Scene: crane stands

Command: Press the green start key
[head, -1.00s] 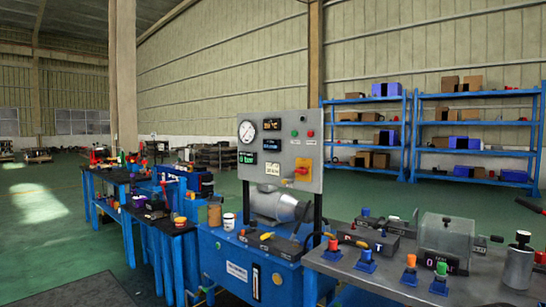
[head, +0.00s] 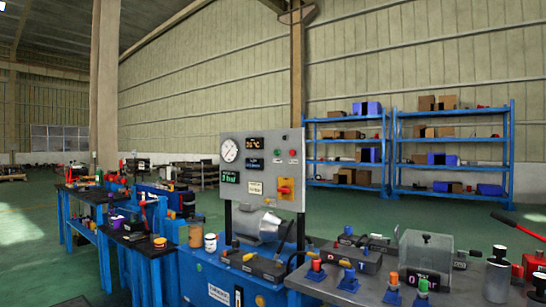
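A grey upright control panel (head: 262,180) stands behind the blue power unit, near the middle of the head view. A small green button (head: 278,153) sits near its upper right, left of a small red button (head: 293,153). Its label is too small to read. Nothing covers the green button. My gripper is not in view.
The blue power unit (head: 205,277) stands in front of the panel with a silver motor (head: 262,226). A grey-topped bench (head: 345,290) with coloured knobs and a clear box (head: 424,255) stands at right. Blue shelves (head: 400,190) stand behind. Green floor (head: 30,270) is open at left.

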